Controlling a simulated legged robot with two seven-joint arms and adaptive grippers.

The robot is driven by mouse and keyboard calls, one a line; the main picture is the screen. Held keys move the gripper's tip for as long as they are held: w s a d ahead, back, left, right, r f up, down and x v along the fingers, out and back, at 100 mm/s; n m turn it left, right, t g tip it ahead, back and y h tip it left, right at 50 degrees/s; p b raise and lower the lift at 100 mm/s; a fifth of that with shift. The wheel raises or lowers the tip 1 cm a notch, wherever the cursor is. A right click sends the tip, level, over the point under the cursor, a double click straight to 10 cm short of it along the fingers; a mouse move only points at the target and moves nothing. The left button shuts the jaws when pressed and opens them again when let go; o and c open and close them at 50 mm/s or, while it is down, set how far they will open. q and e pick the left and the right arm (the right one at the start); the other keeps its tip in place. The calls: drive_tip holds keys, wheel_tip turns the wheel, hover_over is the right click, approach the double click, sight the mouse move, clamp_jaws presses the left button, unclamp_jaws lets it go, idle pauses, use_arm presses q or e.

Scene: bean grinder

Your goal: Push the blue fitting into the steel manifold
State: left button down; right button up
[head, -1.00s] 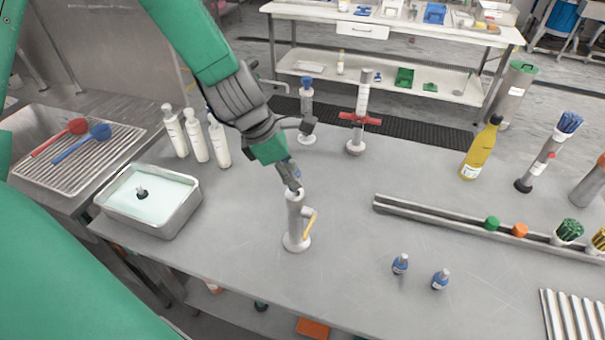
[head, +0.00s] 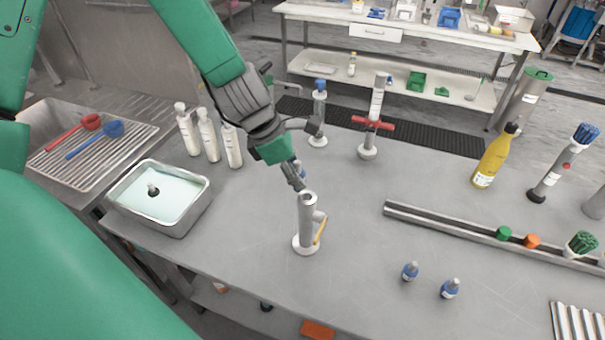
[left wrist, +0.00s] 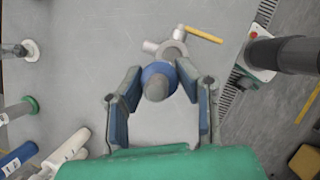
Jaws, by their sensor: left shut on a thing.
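The steel manifold (head: 307,222) is an upright post on a round white base with a yellow lever, standing on the grey table in the head view. In the left wrist view, its steel body (left wrist: 172,46) shows just beyond the fitting. My left gripper (head: 298,178) is just above and slightly left of the manifold's top. It is shut on the blue fitting (left wrist: 157,74), a blue ring with a grey end between the fingers. The fitting is mostly hidden in the head view, and I cannot tell whether it touches the manifold. My right gripper is not in view.
A tray of pale liquid (head: 187,222) and several white bottles (head: 208,137) stand left. A red-handled post (head: 369,128) and a blue-topped post (head: 318,115) stand behind. Table around the manifold's base is clear.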

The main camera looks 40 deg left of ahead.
use_arm(q)
drive_tip(key=shift+a, duration=0.25)
drive_tip(key=shift+d, duration=0.55)
drive_tip(key=shift+d+r, duration=0.15)
drive_tip(key=shift+d, duration=1.1)
drive_tip(key=shift+a, duration=0.7)
drive_tip(key=shift+a+f, duration=0.3)
drive_tip(key=shift+a, duration=0.05)
drive_tip(key=shift+d+f, duration=0.2)
drive_tip(key=shift+d, duration=0.05)
drive_tip(key=shift+d+f, duration=0.2)
drive_tip(key=shift+d, duration=0.4)
drive_tip(key=shift+r, duration=0.1)
drive_tip(key=shift+a+r, duration=0.15)
drive_tip(key=shift+a, duration=0.3)
drive_tip(key=shift+a+p, duration=0.3)
drive_tip(key=shift+p, duration=0.05)
drive_tip(key=shift+d+r, duration=0.15)
drive_tip(key=shift+d, duration=0.5)
drive_tip(key=shift+a, duration=0.7)
drive_tip(key=shift+d+p, duration=0.3)
drive_tip(key=shift+d, duration=0.5)
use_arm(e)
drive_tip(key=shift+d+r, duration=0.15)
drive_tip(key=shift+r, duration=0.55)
